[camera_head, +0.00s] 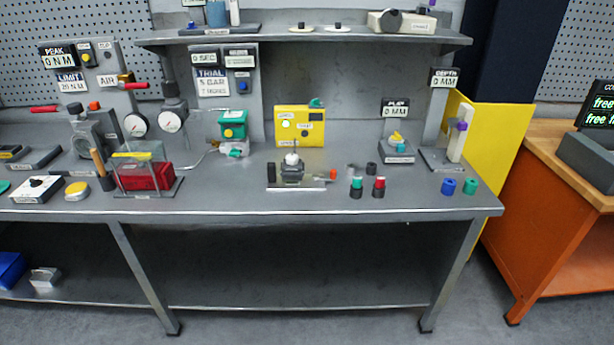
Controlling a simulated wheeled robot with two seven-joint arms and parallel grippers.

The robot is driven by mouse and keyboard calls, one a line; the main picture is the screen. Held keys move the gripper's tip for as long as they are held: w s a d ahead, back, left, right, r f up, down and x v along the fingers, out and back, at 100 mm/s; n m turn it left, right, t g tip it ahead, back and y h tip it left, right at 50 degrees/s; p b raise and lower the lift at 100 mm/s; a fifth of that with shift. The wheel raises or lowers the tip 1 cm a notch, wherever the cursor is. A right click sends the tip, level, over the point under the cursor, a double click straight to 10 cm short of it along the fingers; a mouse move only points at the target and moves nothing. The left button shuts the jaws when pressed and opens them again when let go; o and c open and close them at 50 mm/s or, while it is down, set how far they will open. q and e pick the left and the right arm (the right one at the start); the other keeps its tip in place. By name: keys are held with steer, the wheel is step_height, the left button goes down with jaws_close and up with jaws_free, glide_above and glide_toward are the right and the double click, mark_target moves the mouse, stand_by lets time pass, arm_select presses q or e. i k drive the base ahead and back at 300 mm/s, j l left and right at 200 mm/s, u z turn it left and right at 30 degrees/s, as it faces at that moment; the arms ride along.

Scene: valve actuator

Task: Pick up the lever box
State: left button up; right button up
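No label that I can read marks a lever box, so I cannot tell for certain which thing it is. A red box (147,177) under a clear frame sits on the left part of the grey bench (240,200). A small grey-white box (44,278) sits on the lower shelf at the left, beside a blue bin (10,269). Red lever handles (134,85) show on the fittings at the left. Neither of my grippers is in view.
A yellow panel box (299,126) stands behind a small fixture (291,173) at mid-bench. Several coloured cylinders (379,187) stand right of it. An upper shelf (300,39) overhangs the back. An orange cabinet (560,200) stands right. The lower shelf's middle is bare.

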mark_target(290, 178)
steer(key=i, duration=1.5)
